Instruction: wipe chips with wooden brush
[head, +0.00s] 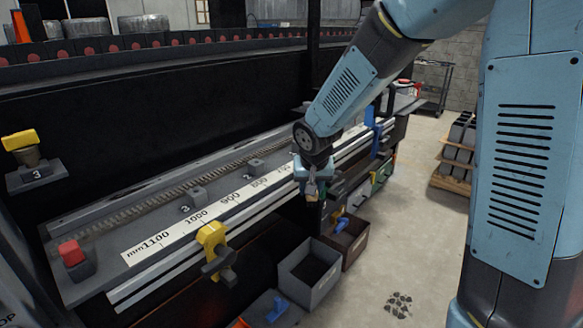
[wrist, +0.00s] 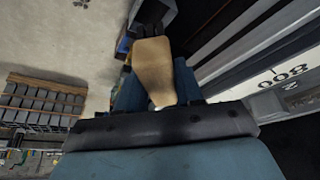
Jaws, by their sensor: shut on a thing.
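My gripper (head: 312,188) is shut on the wooden brush (head: 311,190), in front of the bench rail near the 800 mark. In the wrist view the tan wooden body of the brush (wrist: 153,72) sits between the blue fingers, with a dark end at the top. The brush appears to hang clear of the bench (head: 90,275); its contact with anything is not clear. I cannot make out chips on the bench top. A cluster of small dark pieces (head: 398,304) lies on the floor at lower right; I cannot tell whether these are chips.
A grey open bin (head: 290,273) and a brown bin (head: 357,252) stand below the bench front. A yellow clamp (head: 212,238) sits on the front rail, and a red button (head: 72,254) at the left end. A pallet of grey blocks (head: 460,150) stands right; floor between is open.

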